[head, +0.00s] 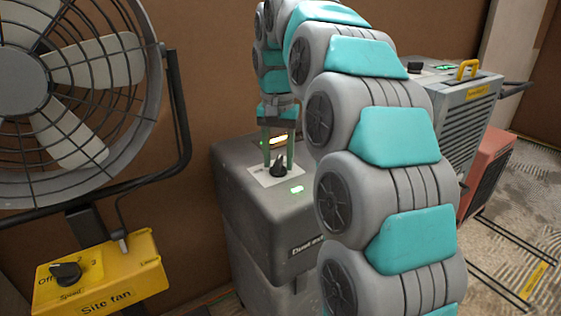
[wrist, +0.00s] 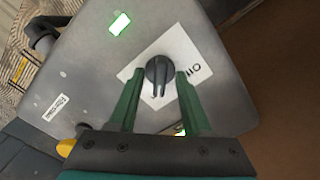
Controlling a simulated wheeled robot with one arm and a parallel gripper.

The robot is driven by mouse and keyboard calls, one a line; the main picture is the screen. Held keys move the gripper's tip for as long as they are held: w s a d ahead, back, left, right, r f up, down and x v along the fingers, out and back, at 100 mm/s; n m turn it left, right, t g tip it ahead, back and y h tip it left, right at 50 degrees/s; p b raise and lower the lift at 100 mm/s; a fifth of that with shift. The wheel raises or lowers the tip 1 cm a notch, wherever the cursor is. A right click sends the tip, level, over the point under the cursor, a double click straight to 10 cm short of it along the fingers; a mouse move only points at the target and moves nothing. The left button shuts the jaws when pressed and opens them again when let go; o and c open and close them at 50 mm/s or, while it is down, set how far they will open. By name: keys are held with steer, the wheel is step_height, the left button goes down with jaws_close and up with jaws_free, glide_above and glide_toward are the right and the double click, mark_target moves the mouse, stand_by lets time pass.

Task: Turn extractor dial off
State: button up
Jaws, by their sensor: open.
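The extractor dial (head: 279,169) is a black knob on a white label on top of the grey dust extractor (head: 240,167). In the wrist view the dial (wrist: 158,72) has its grooved pointer toward my gripper, and the label (wrist: 195,68) carries text that looks like "Off" at the right. A green light (wrist: 119,24) glows on the extractor's top. My gripper (head: 279,160) is open, its two green fingers pointing down at the dial. In the wrist view the fingers (wrist: 158,80) stand either side of the dial's near part; I cannot tell whether they touch it.
A large fan (head: 75,60) and its yellow "Site fan" box (head: 100,278) with another black dial (head: 66,273) stand at the left. A grey unit with a yellow handle (head: 467,68) and a red unit (head: 488,165) stand at the right. A brown wall (head: 195,90) is close behind.

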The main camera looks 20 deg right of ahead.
jaws_close()
stand_by(0.3)
stand_by(0.3)
